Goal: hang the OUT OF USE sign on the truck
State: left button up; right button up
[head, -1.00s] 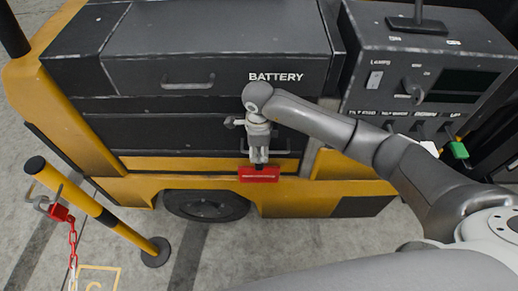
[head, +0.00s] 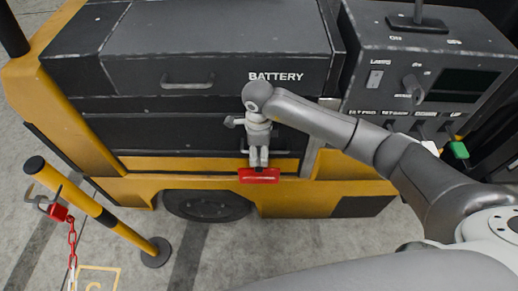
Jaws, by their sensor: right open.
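The truck (head: 215,50) is a dark and yellow machine marked BATTERY, filling the upper part of the head view. A red sign (head: 259,176) is low on its front, over the yellow band; its lettering cannot be read from here. My right gripper (head: 258,163) points down just above the sign, with its open fingertips at the sign's upper edge. The gripper covers part of a bar handle (head: 284,152) on the lower dark panel. Whether the sign hangs from that handle is hidden by the fingers. My left gripper is not in view.
A control panel (head: 440,60) with a knob and switches is at the right. A yellow and black post (head: 130,232) stands at the lower left, with a red padlock-like piece (head: 57,212) and a red chain (head: 72,240). Bare floor lies below the truck.

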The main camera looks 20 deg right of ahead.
notch_tip(320, 180, up, 12)
jog(key=shift+s+f, duration=0.25)
jog(key=shift+s, duration=0.05)
